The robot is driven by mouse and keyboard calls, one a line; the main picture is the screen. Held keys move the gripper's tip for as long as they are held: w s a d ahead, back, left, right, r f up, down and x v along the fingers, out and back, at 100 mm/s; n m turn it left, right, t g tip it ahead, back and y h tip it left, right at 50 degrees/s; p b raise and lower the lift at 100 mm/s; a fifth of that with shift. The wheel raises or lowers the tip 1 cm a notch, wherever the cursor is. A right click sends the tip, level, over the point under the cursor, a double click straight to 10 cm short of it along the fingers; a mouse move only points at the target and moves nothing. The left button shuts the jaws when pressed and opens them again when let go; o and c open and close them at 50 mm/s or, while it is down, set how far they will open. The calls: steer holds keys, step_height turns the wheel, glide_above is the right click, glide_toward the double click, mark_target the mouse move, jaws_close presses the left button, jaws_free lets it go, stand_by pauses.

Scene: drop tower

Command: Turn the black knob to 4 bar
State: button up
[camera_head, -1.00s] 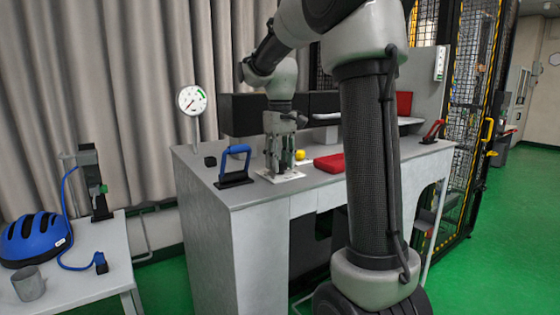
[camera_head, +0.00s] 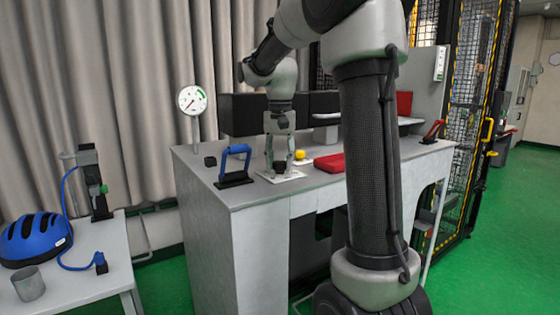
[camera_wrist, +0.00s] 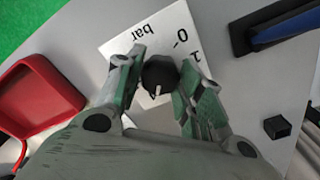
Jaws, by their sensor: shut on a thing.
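The black knob (camera_wrist: 158,74) sits on a white scale plate (camera_wrist: 120,48) printed with "bar", 0 and 1. Its white pointer mark faces the lower edge of the wrist view. My gripper (camera_wrist: 164,62) is shut on the knob, one finger on each side. In the head view my gripper (camera_head: 280,164) reaches straight down to the knob (camera_head: 280,168) on the bench. A round white gauge (camera_head: 192,100) with a green arc and a red needle stands behind; its reading is too small to tell. The scale's other numbers are hidden in the wrist view.
A blue handle (camera_head: 235,160) on a black base stands left of the plate, with a small black cube (camera_head: 210,161) beyond it. A red-handled lever (camera_head: 433,130) is farther right.

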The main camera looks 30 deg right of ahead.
mark_target(280, 162)
steer(key=shift+r+m, duration=0.1)
steer(key=shift+m, duration=0.3)
steer(key=o, duration=1)
step_height(280, 162, up, 12)
steer(key=shift+f, duration=0.1)
stand_by(0.5)
